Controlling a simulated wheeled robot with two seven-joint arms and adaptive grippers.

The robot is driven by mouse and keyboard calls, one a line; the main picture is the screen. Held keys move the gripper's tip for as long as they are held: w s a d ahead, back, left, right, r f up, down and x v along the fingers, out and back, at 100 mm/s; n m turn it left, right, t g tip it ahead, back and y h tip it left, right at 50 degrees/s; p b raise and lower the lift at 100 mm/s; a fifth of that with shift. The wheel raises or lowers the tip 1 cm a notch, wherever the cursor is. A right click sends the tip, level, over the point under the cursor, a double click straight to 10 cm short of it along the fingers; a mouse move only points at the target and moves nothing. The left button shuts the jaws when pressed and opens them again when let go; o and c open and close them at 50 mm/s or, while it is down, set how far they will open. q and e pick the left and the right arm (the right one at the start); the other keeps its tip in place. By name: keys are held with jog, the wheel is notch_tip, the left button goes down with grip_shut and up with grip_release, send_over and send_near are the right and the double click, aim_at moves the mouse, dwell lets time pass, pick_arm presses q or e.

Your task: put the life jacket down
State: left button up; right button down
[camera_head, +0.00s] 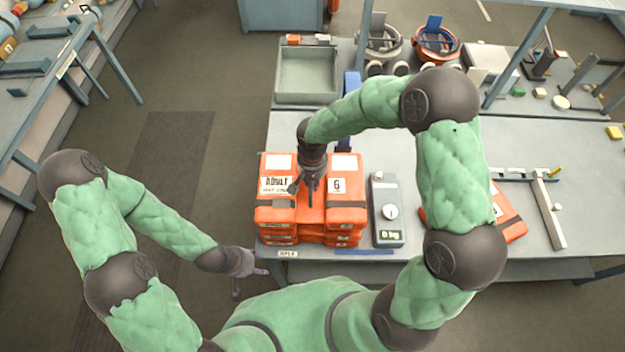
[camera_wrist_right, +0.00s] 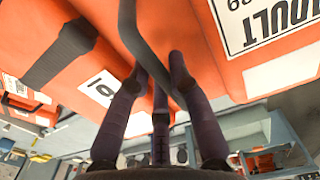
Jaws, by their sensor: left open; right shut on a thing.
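An orange life jacket (camera_head: 278,212) with a dark strap, white patches and an adult label lies level over a stack of similar orange jackets (camera_head: 280,240) at the table's front left. My right gripper (camera_head: 309,192) points down at its middle and is shut on it at the strap. The right wrist view shows the fingers (camera_wrist_right: 160,75) against the orange jacket (camera_wrist_right: 190,25). I cannot tell whether the held jacket touches the one below. My left gripper (camera_head: 245,272) is open and empty, low beside the table's front left corner.
A scale (camera_head: 387,222) reading 0 kg stands close right of the stack. Another orange jacket (camera_head: 511,215) lies further right, partly behind my right arm. A grey tray (camera_head: 306,76) and breathing masks (camera_head: 436,42) stand at the back. A metal frame (camera_head: 548,210) is at the right.

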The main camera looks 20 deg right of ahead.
jog(key=shift+w+f+b, duration=0.1)
jog(key=shift+f+b, duration=0.5)
jog(key=shift+b, duration=0.05)
jog(key=c, duration=1.1)
grip_release()
jog(key=shift+c, duration=0.2)
jog(key=shift+r+p, duration=0.4)
jog(key=shift+p, duration=0.15)
notch_tip(320, 180, up, 12)
jog(key=shift+r+b, duration=0.25)
jog(key=shift+b, duration=0.05)
